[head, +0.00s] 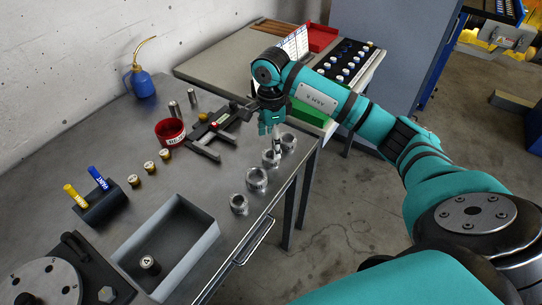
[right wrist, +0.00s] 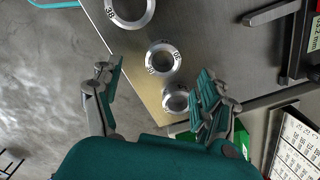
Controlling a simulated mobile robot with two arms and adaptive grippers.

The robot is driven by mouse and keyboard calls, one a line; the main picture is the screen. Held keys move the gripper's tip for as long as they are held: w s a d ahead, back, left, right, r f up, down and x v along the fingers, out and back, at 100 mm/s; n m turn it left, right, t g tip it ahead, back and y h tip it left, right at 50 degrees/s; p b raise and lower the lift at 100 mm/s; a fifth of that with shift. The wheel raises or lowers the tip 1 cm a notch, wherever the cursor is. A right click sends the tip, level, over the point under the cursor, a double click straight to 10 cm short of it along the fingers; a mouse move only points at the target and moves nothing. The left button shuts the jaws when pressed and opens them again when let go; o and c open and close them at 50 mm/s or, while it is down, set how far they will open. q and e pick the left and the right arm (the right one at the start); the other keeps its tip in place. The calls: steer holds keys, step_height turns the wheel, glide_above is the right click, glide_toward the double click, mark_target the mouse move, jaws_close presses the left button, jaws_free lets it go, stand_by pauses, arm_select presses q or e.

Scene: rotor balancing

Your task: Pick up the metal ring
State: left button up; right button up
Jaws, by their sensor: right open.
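Several metal rings stand in a row along the right edge of the grey workbench: a near one (head: 239,210), a second (head: 257,187), a third (head: 271,164) and a far one (head: 289,149). My right gripper (head: 271,130) is open and empty above the far end of the row. In the right wrist view its spread fingers (right wrist: 155,76) lie either side of a middle ring (right wrist: 163,71) and a smaller ring (right wrist: 175,109), with a larger ring (right wrist: 130,24) beyond. My left gripper is not in view.
A caliper-like black fixture (head: 208,148) lies left of the rings, beside a red cup (head: 170,133). A grey open bin (head: 198,246) sits nearer. A second table with a black tray (head: 334,73) and a green box (head: 309,116) adjoins beyond. Floor lies right of the bench edge.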

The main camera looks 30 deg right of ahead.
mark_target(271, 154)
steer(key=shift+f, duration=0.7)
steer(key=f, duration=0.2)
steer(key=f+p, duration=0.1)
steer(key=f, duration=0.1)
steer(key=shift+w+d+f+p, duration=0.1)
steer(key=shift+w+p, duration=0.1)
steer(key=shift+p, duration=0.1)
steer(key=shift+f, duration=0.6)
steer(key=c, duration=1.3)
steer(key=shift+c, duration=0.2)
steer(key=shift+r, duration=0.15)
